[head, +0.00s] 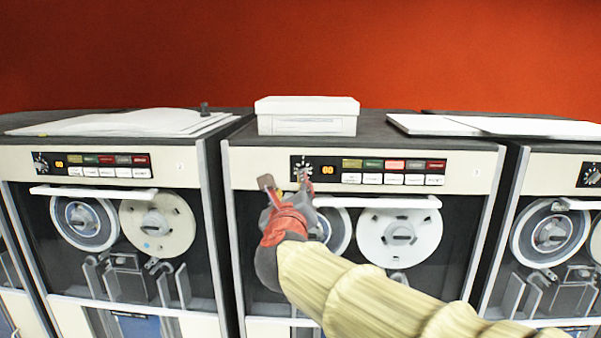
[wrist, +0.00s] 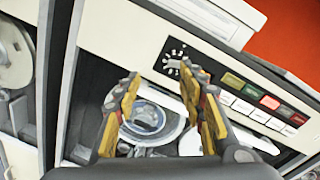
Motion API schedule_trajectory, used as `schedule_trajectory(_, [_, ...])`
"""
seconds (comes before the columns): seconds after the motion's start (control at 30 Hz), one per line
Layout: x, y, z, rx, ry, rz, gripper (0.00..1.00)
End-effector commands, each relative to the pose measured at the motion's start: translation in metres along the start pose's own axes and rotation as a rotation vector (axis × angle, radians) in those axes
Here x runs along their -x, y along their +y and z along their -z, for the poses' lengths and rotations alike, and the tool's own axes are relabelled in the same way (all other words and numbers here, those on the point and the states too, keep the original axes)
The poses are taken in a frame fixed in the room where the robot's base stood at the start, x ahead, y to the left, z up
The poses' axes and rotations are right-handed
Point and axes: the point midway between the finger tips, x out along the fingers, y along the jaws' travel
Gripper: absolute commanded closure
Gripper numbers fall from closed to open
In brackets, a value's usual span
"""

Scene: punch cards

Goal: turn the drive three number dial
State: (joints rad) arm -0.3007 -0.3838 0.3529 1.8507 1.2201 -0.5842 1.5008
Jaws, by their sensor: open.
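The number dial (head: 301,164) is a dark panel with white marks and a pale knob, at the left of the control strip on the middle tape drive (head: 470,178). It also shows in the wrist view (wrist: 172,62). My gripper (head: 286,184) is open and empty in front of that drive, its fingers apart. One finger overlaps the lower right of the dial in the head view; the other stands to its left. In the wrist view my gripper (wrist: 160,76) has its right fingertip close beside the dial. I cannot tell whether it touches.
An orange display (head: 327,170) and a row of coloured buttons (head: 395,164) sit right of the dial. A white handle bar (head: 400,202) runs just below. A white box (head: 307,115) stands on top. Similar drives flank this one, each with its own dial.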

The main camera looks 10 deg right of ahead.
Motion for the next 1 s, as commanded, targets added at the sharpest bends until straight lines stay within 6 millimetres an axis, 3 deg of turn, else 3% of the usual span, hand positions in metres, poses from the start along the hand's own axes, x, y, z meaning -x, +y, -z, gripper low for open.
schedule_trajectory(0.1, [0.001, -0.018, 0.005, -0.133, 0.012, 0.068, 0.6])
schedule_trajectory(0.27, [-0.004, -0.02, 0.005, -0.186, 0.009, 0.076, 0.6])
schedule_trajectory(0.7, [-0.064, -0.025, 0.006, -0.183, 0.009, 0.075, 0.6])
schedule_trajectory(1.0, [-0.077, -0.025, 0.006, -0.183, 0.007, 0.073, 0.6])
